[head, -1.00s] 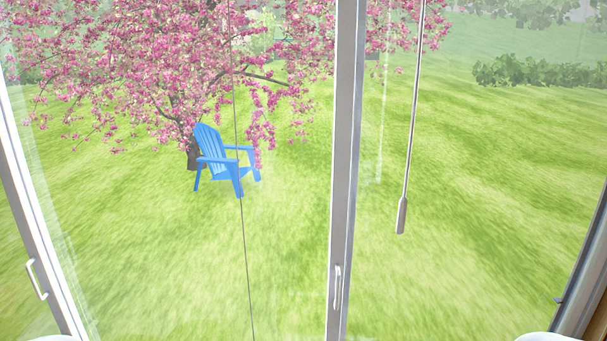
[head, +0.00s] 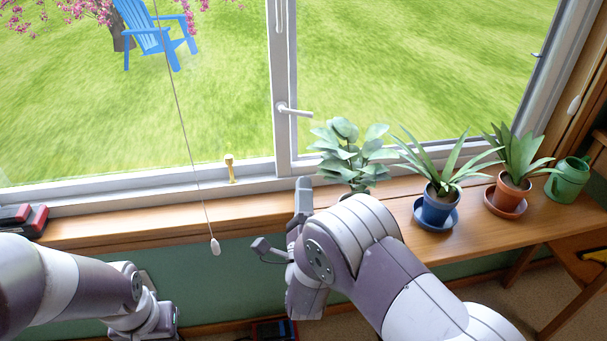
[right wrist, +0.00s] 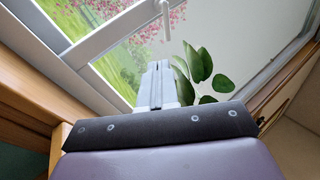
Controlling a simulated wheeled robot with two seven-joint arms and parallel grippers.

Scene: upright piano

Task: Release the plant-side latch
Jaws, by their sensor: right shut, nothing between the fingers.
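A white lever handle (head: 294,110) sits on the window's middle post, above the leafy plant, and sticks out to the right. A light lever also shows at the top of the right wrist view (right wrist: 166,18). A small brass-coloured latch (head: 230,168) stands upright on the lower frame of the left pane. My right gripper (head: 303,190) is shut and empty, pointing up just below the handle and apart from it; its fingers also show in the right wrist view (right wrist: 155,85). My left gripper (head: 160,322) is low at the left, its fingers not clear.
A leafy plant (head: 350,155) stands close right of my right gripper. A blue pot (head: 437,208), a terracotta pot (head: 507,195) and a green watering can (head: 568,182) line the wooden sill. A blind cord (head: 215,247) hangs between my arms. Red-and-black objects (head: 24,219) lie far left.

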